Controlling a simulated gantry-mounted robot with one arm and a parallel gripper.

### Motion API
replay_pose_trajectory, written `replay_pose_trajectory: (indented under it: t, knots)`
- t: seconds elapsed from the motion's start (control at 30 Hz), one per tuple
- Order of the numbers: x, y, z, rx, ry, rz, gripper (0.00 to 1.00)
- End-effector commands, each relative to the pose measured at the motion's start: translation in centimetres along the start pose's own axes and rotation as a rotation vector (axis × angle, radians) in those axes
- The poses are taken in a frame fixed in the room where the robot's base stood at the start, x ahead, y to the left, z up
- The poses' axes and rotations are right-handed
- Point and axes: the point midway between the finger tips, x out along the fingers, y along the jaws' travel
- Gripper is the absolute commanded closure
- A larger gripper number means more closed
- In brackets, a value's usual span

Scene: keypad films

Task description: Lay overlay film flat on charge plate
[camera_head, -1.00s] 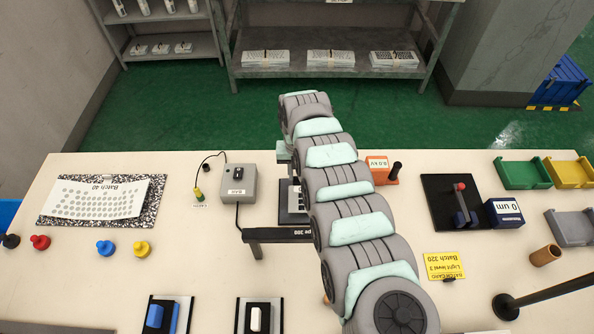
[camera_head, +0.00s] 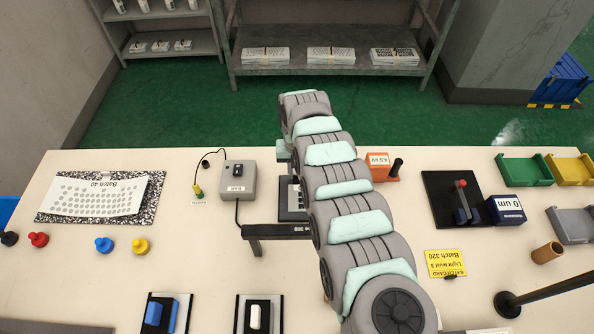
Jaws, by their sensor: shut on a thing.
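My arm reaches from the lower right up over the middle of the table and bends down at its far end. My gripper and whatever it holds are hidden behind the arm. A white dotted film (camera_head: 97,196) marked "Batch 40" lies on a black-and-white speckled board (camera_head: 154,196) at the left, slightly askew to it. A dark plate-like fixture (camera_head: 290,195) shows partly behind the arm, left of its links. I cannot tell whether it is the charge plate or whether a film lies on it. A dark bar (camera_head: 277,231) ending in "300" stands in front of it.
A grey switch box (camera_head: 238,178) has cables. An orange box (camera_head: 377,168) reads 4.5 kV, with a black-handled lever beside it. A "0 um" blue box (camera_head: 505,211), a yellow card (camera_head: 446,263) and coloured trays (camera_head: 523,170) are right. Coloured knobs (camera_head: 104,245) stand front left.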

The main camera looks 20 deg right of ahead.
Motion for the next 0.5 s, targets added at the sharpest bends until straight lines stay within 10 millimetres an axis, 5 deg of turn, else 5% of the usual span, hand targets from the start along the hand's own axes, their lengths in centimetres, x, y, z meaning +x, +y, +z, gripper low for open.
replay_pose_trajectory:
  t: [0.27,0.3,0.5]
  knots:
    - [0.15,0.0,0.01,0.0,0.0,0.0,1.0]
    - [0.15,0.0,0.01,0.0,0.0,0.0,0.75]
    - [0.15,-0.01,0.0,0.0,0.0,0.0,0.58]
